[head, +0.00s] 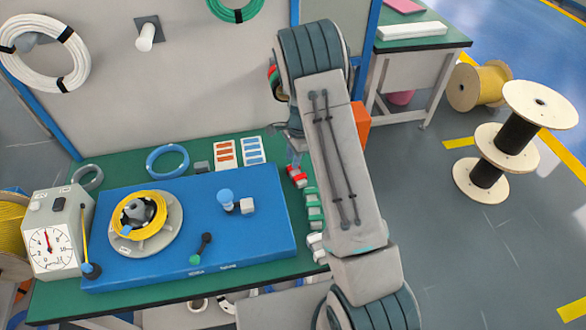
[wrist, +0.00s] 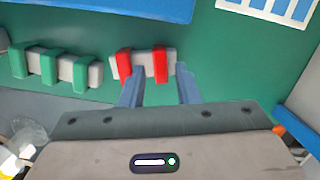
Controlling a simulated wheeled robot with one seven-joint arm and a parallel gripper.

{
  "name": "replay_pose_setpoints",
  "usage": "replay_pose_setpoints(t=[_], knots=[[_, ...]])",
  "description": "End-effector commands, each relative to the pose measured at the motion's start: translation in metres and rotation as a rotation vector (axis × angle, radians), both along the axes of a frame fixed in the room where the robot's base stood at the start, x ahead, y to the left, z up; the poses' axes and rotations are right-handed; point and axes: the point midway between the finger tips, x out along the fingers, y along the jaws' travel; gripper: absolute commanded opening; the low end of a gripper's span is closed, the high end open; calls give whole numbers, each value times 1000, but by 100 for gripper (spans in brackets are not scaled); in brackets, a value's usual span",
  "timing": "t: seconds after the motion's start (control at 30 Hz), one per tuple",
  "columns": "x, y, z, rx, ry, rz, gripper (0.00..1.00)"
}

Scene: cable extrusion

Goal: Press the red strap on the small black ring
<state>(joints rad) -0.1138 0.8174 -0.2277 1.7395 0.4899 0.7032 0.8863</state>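Two red straps sit across a pale block in the wrist view, the left red strap (wrist: 125,63) and the right red strap (wrist: 160,64). The red straps also show in the head view (head: 297,177), on the green bench. My gripper (wrist: 160,76) is open, its two blue-grey fingers spread either side of the right strap. I see no contact; its height above the bench is unclear. In the head view my arm partly hides the gripper. I cannot pick out a small black ring; a small grey ring (head: 88,178) lies at the bench's back left.
Green straps (wrist: 49,67) sit on a similar block beside the red ones. A blue board (head: 180,262) carries a yellow coil (head: 152,196), a blue-topped peg (head: 226,198) and a green-ended black lever (head: 202,249). A dial gauge (head: 52,245) stands left. A blue ring (head: 168,160) lies behind.

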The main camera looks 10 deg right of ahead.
Motion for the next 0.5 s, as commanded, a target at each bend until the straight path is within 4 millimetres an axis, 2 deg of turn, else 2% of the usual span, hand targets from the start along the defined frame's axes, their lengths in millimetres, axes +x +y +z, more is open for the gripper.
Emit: replay_pose_setpoints(t=[0.5], knots=[[0, 0, -11, 0, 0, 0, 29]])
